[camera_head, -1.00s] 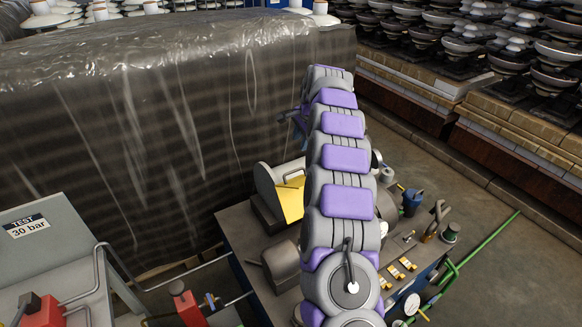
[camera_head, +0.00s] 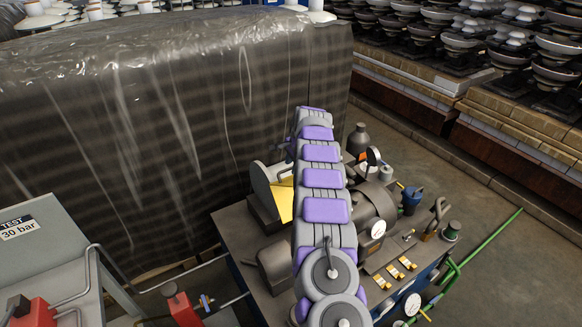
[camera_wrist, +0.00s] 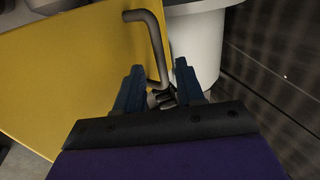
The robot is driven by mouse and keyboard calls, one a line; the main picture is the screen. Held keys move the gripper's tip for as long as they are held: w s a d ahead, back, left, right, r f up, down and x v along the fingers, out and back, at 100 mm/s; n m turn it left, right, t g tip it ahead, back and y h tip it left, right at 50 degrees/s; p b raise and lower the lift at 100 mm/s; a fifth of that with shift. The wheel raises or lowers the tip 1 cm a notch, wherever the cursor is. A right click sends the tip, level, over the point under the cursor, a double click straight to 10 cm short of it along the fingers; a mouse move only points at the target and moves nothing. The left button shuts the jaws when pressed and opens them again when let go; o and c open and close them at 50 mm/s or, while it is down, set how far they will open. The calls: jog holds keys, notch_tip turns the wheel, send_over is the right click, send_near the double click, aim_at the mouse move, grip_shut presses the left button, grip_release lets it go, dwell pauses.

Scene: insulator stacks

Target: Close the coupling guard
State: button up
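The coupling guard is a yellow panel (camera_head: 283,200) on the machine bench, beside a pale round-ended housing; my arm hides part of it in the head view. In the wrist view the yellow guard (camera_wrist: 75,70) fills the left side, with a bent grey bar handle (camera_wrist: 156,45) at its right edge. My gripper (camera_wrist: 158,76) has its two blue fingers apart, and the lower part of the handle shows between them. I cannot tell whether either finger touches it. In the head view the fingers are hidden behind my arm.
The bench (camera_head: 235,225) also carries a grey motor (camera_head: 374,208), a dark bottle (camera_head: 358,139), a blue valve (camera_head: 411,198) and gauges. A tall wrapped pallet (camera_head: 130,130) stands close behind. A grey test cabinet (camera_head: 45,255) is at left.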

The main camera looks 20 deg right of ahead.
jog(key=shift+w+f, duration=0.1)
jog(key=shift+f, duration=0.15)
jog(key=shift+a, duration=0.1)
jog(key=shift+a+r, duration=0.1)
jog(key=shift+a, duration=0.85)
jog(key=c, duration=0.3)
jog(key=shift+d, duration=0.8)
grip_shut()
jog(key=shift+a, duration=0.3)
